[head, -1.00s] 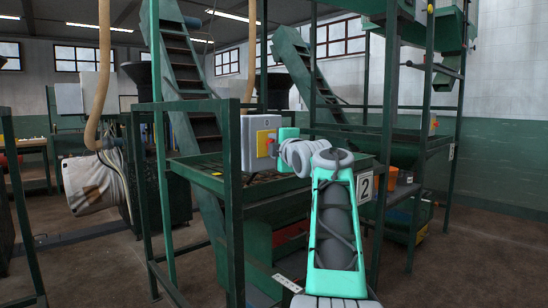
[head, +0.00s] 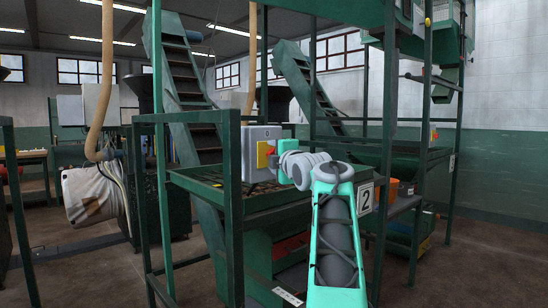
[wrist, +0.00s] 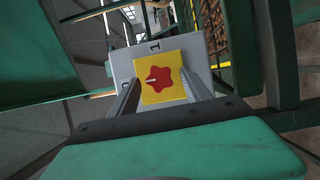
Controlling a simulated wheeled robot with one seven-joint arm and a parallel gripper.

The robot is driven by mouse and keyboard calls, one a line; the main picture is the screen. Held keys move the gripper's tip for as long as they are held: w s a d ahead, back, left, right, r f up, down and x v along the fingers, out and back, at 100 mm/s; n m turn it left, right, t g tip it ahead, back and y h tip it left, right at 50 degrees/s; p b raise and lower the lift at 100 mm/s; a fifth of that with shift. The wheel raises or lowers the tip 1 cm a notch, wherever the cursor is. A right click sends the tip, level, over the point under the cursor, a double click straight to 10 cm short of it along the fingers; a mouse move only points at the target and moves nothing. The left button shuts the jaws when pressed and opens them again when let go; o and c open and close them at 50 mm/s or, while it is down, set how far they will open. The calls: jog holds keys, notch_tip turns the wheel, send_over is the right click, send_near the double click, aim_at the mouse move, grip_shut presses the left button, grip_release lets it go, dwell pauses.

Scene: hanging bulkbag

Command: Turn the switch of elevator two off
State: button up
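The switch is a grey box (head: 247,155) with a yellow plate (head: 263,153) on the green frame in the head view. In the wrist view, its red star-shaped knob (wrist: 160,79) sits on the yellow plate (wrist: 152,97). A short white mark on the knob points roughly left. A "1" shows above the plate on the grey box (wrist: 122,70), and another mark lies to its lower left. My gripper (wrist: 161,88) is open, with one finger on each side of the knob. Contact with the knob cannot be told. In the head view my gripper (head: 277,163) is at the plate, partly covering the knob.
A white sign with "2" (head: 366,198) hangs on the green frame right of my arm. Green posts (head: 228,210) stand close to the left of the switch. A sloped elevator (head: 185,80) rises behind. Open floor (head: 490,260) lies at the right.

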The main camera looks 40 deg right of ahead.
jog(key=v, duration=0.7)
jog(key=shift+s+b, duration=0.3)
jog(key=shift+s, duration=0.1)
jog(key=shift+a, duration=0.15)
